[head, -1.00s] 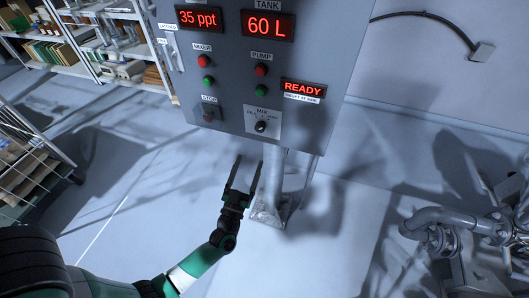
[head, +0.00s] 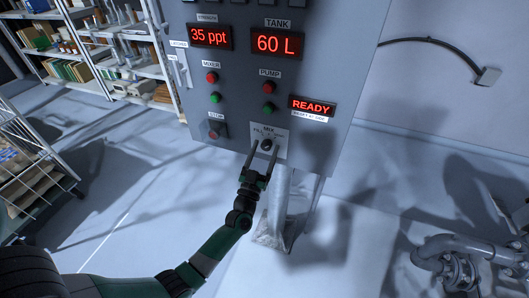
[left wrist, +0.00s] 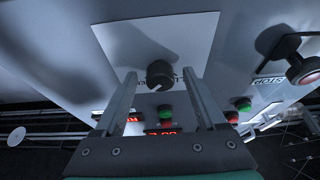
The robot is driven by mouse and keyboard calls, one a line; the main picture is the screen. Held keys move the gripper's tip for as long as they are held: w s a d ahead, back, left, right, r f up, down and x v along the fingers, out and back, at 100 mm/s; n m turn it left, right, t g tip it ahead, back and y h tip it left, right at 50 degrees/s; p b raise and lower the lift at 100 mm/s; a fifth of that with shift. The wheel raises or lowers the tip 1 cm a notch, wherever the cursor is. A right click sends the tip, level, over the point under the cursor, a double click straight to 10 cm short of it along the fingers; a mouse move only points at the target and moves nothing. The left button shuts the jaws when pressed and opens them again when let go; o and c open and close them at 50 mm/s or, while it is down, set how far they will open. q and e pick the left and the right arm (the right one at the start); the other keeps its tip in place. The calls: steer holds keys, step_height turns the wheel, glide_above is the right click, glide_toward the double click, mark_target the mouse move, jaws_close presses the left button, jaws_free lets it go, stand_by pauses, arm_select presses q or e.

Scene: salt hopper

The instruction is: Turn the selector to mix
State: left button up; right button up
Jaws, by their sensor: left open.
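The selector (head: 267,145) is a small black knob on a white plate low on the grey control panel (head: 345,60). MIX is printed above it and a label that looks like FILL at its left. Which way the knob points is too small to tell. My left gripper (head: 263,151) is open, with its fingertips at the lower part of the plate, one on each side of the knob. In the left wrist view the knob (left wrist: 159,74) shows between and beyond the two fingertips (left wrist: 160,75). Contact with it cannot be made out. My right gripper is not in view.
Above the selector are the red (head: 268,87) and green (head: 267,107) pump buttons. The stop button (head: 213,134) is to the left, and the READY display (head: 313,105) to the upper right. Pipes (head: 455,255) stand at the lower right. Shelves are at the left.

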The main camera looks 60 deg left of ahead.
arm_select(q)
jaws_close()
stand_by(0.3)
steer(key=shift+w+d+r+n+g+y+p, duration=0.1)
steer(key=shift+n+g+y+p, duration=0.45)
steer(key=shift+n, duration=0.8)
steer(key=shift+w+d+r+n+g+y+p, duration=0.1)
steer(key=shift+n+g+y+p, duration=0.15)
steer(key=shift+n+g+p, duration=0.8)
steer(key=n+g+p, duration=0.1)
steer(key=n, duration=0.3)
steer(key=n+g+y, duration=0.1)
steer(key=n, duration=0.2)
steer(key=shift+n+p, duration=0.4)
steer(key=shift+f+g, duration=0.1)
steer(key=shift+g, duration=0.3)
jaws_free()
